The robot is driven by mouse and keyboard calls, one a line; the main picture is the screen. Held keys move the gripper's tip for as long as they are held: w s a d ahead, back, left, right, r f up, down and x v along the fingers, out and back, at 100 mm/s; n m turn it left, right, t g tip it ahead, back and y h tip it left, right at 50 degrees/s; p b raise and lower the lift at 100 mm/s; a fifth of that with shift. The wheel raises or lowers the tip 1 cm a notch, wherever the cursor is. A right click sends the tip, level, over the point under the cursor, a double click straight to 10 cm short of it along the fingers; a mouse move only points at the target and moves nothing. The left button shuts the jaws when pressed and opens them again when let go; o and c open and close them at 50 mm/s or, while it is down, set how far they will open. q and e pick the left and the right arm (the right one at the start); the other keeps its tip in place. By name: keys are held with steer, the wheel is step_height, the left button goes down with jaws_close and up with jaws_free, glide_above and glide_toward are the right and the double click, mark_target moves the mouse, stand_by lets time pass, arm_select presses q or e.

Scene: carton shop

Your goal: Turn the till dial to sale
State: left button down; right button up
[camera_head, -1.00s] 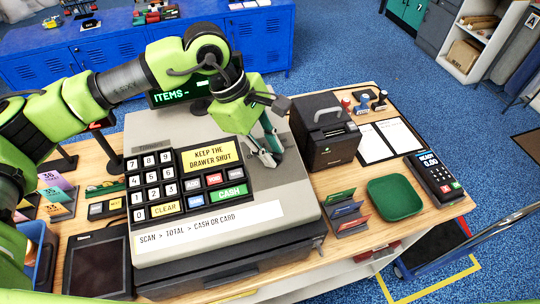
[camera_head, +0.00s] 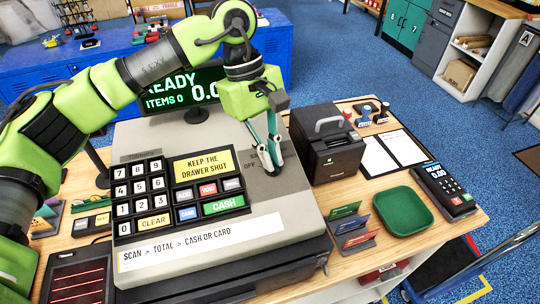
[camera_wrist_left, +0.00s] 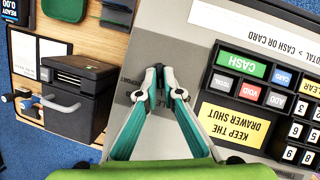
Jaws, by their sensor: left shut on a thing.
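The till (camera_head: 295,205) is a beige register with black keys and a yellow "KEEP THE DRAWER SHUT" plate. My left gripper (camera_head: 272,168) points down at the dial area on the right of its top. In the left wrist view its fingertips (camera_wrist_left: 159,68) are close together, shut on the dial, which they hide almost wholly. The "OFF" mark shows left of the fingers in the head view. In the wrist view, parts of the other dial labels show beside the tips. The till display (camera_head: 182,88) is lit green and reads "READY" and "ITEMS 0". My right gripper is not in view.
Right of the till stand a black printer (camera_head: 333,150), a green tray (camera_head: 402,211), a card rack (camera_head: 351,233) and a card terminal (camera_head: 441,188). A scanner plate (camera_head: 78,280) with red lines lies at the front left. Stamps stand behind the printer.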

arm_select(q)
steer(key=shift+s+f, duration=0.1)
steer(key=shift+f, duration=0.1)
steer(key=c, duration=2.2)
jaws_free()
steer(key=v, duration=1.2)
steer(key=shift+d+r, duration=0.1)
